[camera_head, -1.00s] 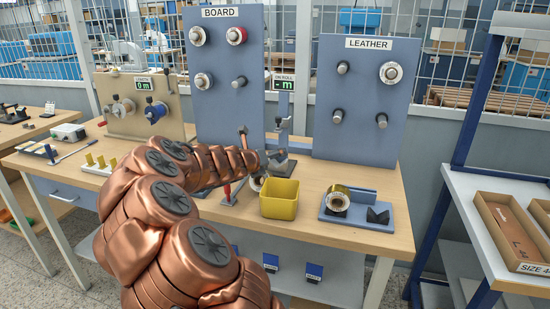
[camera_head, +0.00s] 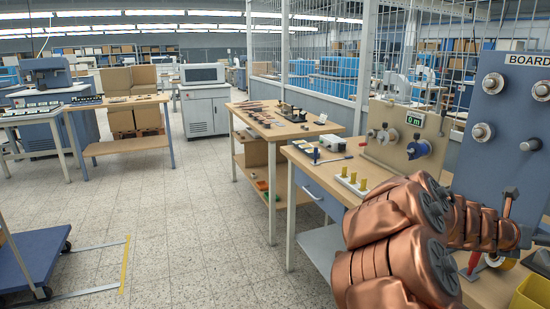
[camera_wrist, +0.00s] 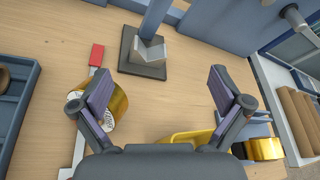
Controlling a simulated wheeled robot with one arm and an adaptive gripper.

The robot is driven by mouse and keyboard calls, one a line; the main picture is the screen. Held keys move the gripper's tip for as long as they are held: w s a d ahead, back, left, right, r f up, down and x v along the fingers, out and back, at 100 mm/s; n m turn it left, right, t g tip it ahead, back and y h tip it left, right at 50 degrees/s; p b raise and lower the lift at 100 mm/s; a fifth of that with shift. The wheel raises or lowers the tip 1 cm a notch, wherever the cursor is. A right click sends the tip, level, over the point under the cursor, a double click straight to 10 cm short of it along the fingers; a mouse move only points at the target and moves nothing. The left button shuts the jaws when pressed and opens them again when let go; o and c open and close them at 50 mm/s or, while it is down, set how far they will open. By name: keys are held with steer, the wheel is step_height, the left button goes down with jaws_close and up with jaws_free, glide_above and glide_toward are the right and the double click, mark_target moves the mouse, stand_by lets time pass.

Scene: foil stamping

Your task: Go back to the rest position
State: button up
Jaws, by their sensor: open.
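My gripper (camera_wrist: 163,92) is open and empty in the wrist view, its two fingers spread above the wooden bench. A gold foil roll (camera_wrist: 118,108) shows partly behind the left finger; whether they touch is unclear. It also shows in the head view (camera_head: 507,263), below my arm. A second gold roll (camera_wrist: 265,149) sits at the lower right of the wrist view, by a blue holder (camera_wrist: 258,127). In the head view my copper arm reaches over the bench at the right, and the fingers are not clearly visible.
A yellow bin (camera_head: 532,292) stands near my arm; its rim (camera_wrist: 185,137) shows below the gripper. A red-ended white tool (camera_wrist: 97,55) and a dark-based post (camera_wrist: 142,68) are close by. The BOARD panel (camera_head: 505,120) rises behind. Open floor (camera_head: 190,220) lies left.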

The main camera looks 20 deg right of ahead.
steer(key=a+r+m+y+p, duration=0.15)
steer(key=a+r+m, duration=0.25)
steer(key=a+m, duration=0.45)
steer(key=s+a+f+m+y+p, duration=0.2)
steer(key=s+a+m+y, duration=0.2)
steer(key=a, duration=1.1)
steer(key=s+a+f+m+y+p, duration=0.2)
steer(key=s+a+m+y, duration=0.1)
steer(key=a, duration=1.2)
steer(key=s+a+f+m+y+p, duration=0.2)
steer(key=a+m, duration=0.5)
steer(key=a, duration=0.9)
steer(key=s+f+y, duration=0.1)
steer(key=s+y, duration=0.1)
steer(key=y, duration=0.1)
steer(key=shift+s+g+y+p, duration=0.3)
steer(key=shift+s+y, duration=0.05)
